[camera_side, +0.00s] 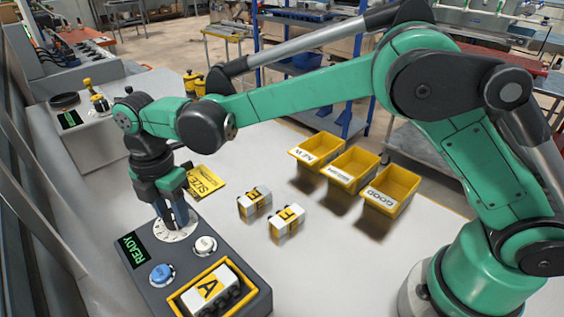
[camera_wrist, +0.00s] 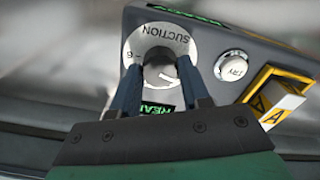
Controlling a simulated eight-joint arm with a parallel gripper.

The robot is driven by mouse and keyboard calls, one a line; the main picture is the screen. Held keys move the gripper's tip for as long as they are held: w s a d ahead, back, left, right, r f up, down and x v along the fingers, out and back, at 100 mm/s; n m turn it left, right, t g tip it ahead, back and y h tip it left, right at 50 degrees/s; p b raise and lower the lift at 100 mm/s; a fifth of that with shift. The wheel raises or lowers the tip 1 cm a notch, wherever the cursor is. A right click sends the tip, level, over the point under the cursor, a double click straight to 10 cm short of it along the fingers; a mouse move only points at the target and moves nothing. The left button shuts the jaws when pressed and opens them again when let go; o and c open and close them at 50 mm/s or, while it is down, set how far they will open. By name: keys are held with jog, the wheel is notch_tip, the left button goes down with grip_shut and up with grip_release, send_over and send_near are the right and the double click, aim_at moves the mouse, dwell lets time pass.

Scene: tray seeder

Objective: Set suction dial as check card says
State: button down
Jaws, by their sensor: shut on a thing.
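The suction dial (camera_side: 165,234) is a white disc with a dark knob on the dark grey control box (camera_side: 197,263). In the wrist view the dial (camera_wrist: 144,37) shows the word SUCTION, upside down, and a mark like a 6 at left; its other marks are hidden. My gripper (camera_side: 177,220) points down over the dial and is shut on the knob (camera_wrist: 160,74), with one finger on each side. The knob's setting cannot be read. A yellow card (camera_side: 205,181) with SIZE on it lies behind the dial; its smaller text is too small to read.
The box has a green READY display (camera_side: 134,249), a blue button (camera_side: 162,274), a white TRY button (camera_side: 205,246) and a block marked A (camera_side: 209,289) in a yellow frame. Two marked blocks (camera_side: 254,202) (camera_side: 287,221) and three yellow bins (camera_side: 353,171) stand to the right.

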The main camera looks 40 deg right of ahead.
jog(key=m, duration=1.3)
jog(key=shift+m, duration=0.3)
jog(key=m, duration=1.3)
dwell(0.4)
jog(key=shift+c, duration=2.1)
grip_release()
